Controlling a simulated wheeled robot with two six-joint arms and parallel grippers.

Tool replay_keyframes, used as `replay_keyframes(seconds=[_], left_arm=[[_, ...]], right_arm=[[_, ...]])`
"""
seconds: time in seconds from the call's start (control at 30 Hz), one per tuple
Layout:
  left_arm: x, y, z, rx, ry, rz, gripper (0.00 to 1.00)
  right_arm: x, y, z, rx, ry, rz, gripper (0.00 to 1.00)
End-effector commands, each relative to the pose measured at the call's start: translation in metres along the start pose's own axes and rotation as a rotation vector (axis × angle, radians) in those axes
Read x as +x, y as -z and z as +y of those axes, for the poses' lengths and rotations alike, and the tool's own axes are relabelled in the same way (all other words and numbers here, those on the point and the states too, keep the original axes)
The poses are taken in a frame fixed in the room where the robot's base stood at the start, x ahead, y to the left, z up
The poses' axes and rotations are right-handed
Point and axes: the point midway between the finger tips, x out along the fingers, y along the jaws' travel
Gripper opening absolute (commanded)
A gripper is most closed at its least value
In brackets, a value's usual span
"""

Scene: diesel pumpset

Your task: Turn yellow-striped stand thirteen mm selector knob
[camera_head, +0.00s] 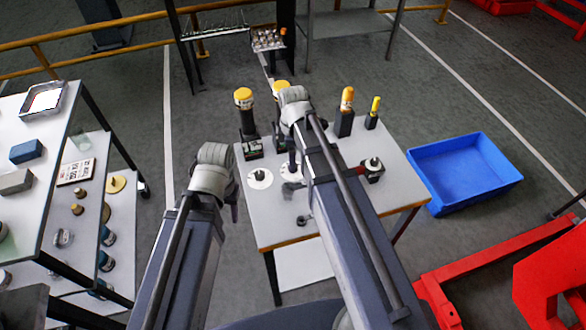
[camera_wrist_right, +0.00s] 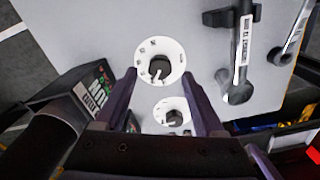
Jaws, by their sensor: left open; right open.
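Two white dials with black knobs lie on the grey table. The upper dial (camera_wrist_right: 152,51) and its knob (camera_wrist_right: 159,67) show in the right wrist view, with the lower dial's knob (camera_wrist_right: 174,118) nearer my palm. One dial (camera_head: 260,179) is clear in the head view; another (camera_head: 291,190) is partly covered by my right arm. My right gripper (camera_wrist_right: 159,74) is open, its fingertips at either side of the upper dial; contact cannot be judged. My left gripper (camera_head: 234,206) is open and empty, off the table's left edge. Yellow stripes and size marks are not readable.
A dark box with coloured lettering (camera_wrist_right: 94,90) stands close left of my right gripper. Wrench-like tools (camera_wrist_right: 244,50) lie to the right. Yellow-topped posts (camera_head: 244,98) stand along the table's back. A blue bin (camera_head: 462,170) is on the floor right; a shelf (camera_head: 62,170) is left.

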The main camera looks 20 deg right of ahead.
Motion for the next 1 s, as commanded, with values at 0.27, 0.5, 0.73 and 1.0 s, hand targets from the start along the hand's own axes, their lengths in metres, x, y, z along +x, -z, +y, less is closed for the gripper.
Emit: replay_keyframes(seconds=[0.27,0.5,0.73,1.0], left_arm=[[0.029,0.002,0.003,0.000,0.000,0.000,0.50],[0.028,0.002,0.003,0.000,0.000,0.000,0.50],[0.028,0.002,0.003,0.000,0.000,0.000,0.50],[0.029,0.002,0.003,0.000,0.000,0.000,0.50]], right_arm=[[0.029,0.000,0.000,0.000,0.000,0.000,0.71],[0.029,0.000,0.000,0.000,0.000,0.000,0.71],[0.029,0.000,0.000,0.000,0.000,0.000,0.51],[0.029,0.000,0.000,0.000,0.000,0.000,0.20]])
